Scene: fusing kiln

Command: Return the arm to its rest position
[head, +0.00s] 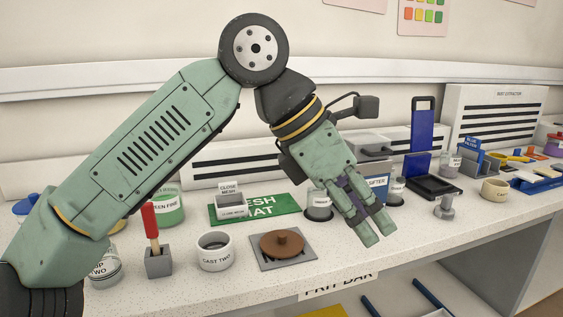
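My green arm (165,140) reaches up from the lower left, bends at a dark round joint (255,49) and slopes down to the right. My gripper (377,235) hangs over the bench front, pointing down and right. Its two fingers look close together, and I see nothing held between the tips. The angle does not show clearly whether they are open or shut. The bench (330,265) is pale and speckled.
Near the gripper are a grey jar (319,207), a blue sifter box (374,168) and a grey pedestal piece (445,208). A white cup (215,253) and a red-handled tool (150,222) stand left.

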